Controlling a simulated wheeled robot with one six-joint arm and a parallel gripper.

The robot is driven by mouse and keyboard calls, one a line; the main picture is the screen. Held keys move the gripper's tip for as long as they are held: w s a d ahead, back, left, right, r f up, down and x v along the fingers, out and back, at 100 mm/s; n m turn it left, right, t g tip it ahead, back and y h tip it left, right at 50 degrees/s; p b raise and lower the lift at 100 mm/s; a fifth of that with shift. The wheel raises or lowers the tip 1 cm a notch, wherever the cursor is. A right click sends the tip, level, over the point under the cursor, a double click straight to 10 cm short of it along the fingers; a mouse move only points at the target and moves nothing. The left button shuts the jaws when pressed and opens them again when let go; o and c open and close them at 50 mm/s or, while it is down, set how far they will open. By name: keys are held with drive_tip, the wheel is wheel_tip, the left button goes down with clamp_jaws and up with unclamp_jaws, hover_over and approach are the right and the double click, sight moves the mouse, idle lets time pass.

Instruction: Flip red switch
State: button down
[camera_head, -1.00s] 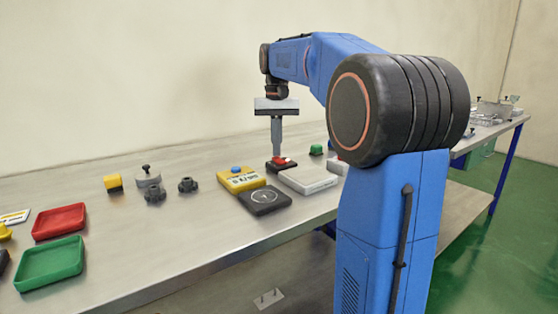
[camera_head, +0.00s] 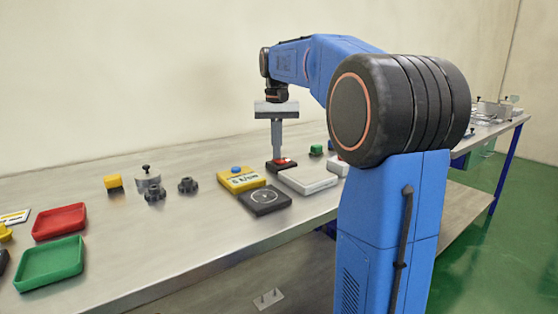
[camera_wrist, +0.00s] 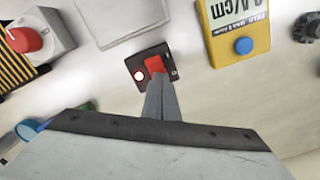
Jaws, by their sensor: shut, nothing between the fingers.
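The red switch (camera_wrist: 155,65) is a red rocker set in a small black housing (camera_wrist: 140,61) with a white round mark on one side. In the head view the red switch (camera_head: 287,161) sits on the metal table, just behind the white flat box. My gripper (camera_wrist: 160,82) is shut and empty, pointing down with its fingertips at the edge of the red rocker. The gripper (camera_head: 278,158) also shows in the head view, its tips down at the switch. The fingers hide part of the rocker, and I cannot tell whether they touch it.
A yellow device (camera_head: 241,179) with a blue button and a black square pad (camera_head: 264,200) lie left of the white box (camera_head: 308,180). A green-topped button (camera_head: 316,149) stands to the right. Red (camera_head: 60,222) and green (camera_head: 50,263) trays lie far left. Bare table (camera_head: 200,230) is in front.

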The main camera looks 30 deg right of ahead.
wheel_tip(320, 180, up, 7)
idle(0.9)
drive_tip(key=shift+f, duration=0.1)
idle(0.4)
